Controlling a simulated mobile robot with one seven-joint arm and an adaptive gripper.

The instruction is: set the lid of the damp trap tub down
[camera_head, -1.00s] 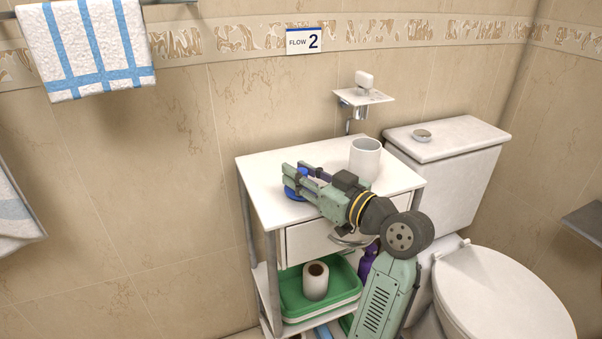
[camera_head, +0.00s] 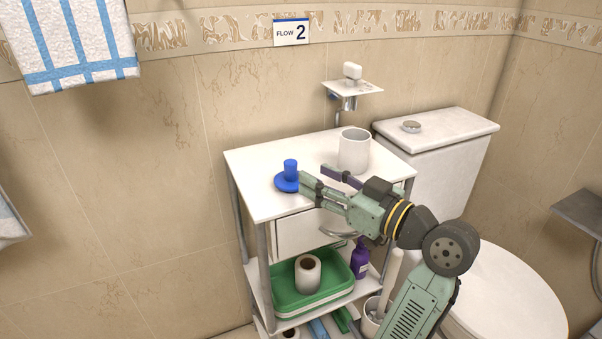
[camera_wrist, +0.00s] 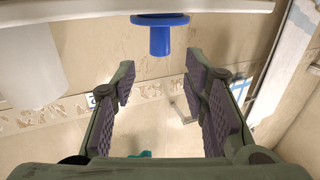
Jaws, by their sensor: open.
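The blue lid (camera_head: 287,183) lies flat on the white cart top (camera_head: 255,162), its knob pointing up. In the wrist view the lid (camera_wrist: 160,36) shows beyond my fingertips, with its knob pointing down in that picture. My gripper (camera_head: 313,175) is open and empty, just to the right of the lid and apart from it. In the wrist view the jaws (camera_wrist: 160,75) are spread wide with nothing between them. A white open-topped tub (camera_head: 354,152) stands upright on the cart top behind my gripper, and it also shows at the left in the wrist view (camera_wrist: 30,65).
The cart's left part is clear. A small wall shelf (camera_head: 352,88) hangs above the tub. The toilet tank (camera_head: 440,135) stands to the right. A green tray (camera_head: 285,300) with a paper roll (camera_head: 308,273) and a purple bottle (camera_head: 360,258) are on the cart's lower shelf.

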